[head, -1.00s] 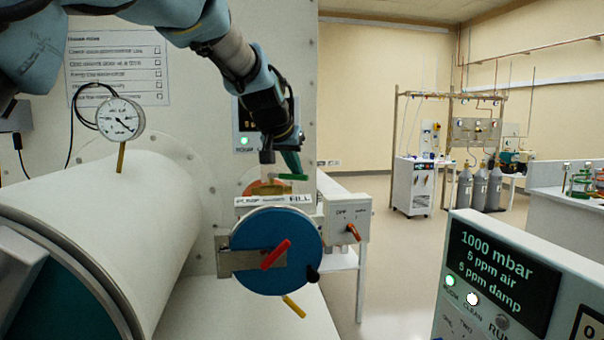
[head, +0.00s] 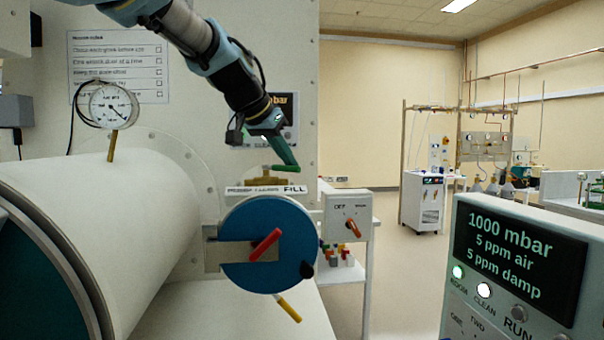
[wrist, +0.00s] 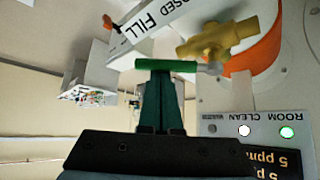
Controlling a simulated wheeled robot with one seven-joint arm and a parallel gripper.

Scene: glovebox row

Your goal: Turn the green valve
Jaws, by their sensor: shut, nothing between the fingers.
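The green valve has a bright green lever (wrist: 166,66) on a brass body (wrist: 219,37), by the FILL label. In the head view the brass body (head: 268,181) sits just above that label, and the lever (head: 274,167) lies over it. My gripper (head: 294,168) reaches down from above with its dark green fingers shut and empty. In the wrist view the closed fingertips (wrist: 160,72) are right at the lever's side, toward its free end. I cannot tell whether they touch it. The lever's pivot shows to the right in the wrist view.
Below the valve is a blue disc (head: 235,270) with a red handle (head: 265,245). A switch box (head: 340,207) with an orange knob stands to its right. A large white cylinder (head: 110,215) fills the left, and a display panel (head: 508,250) the right front.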

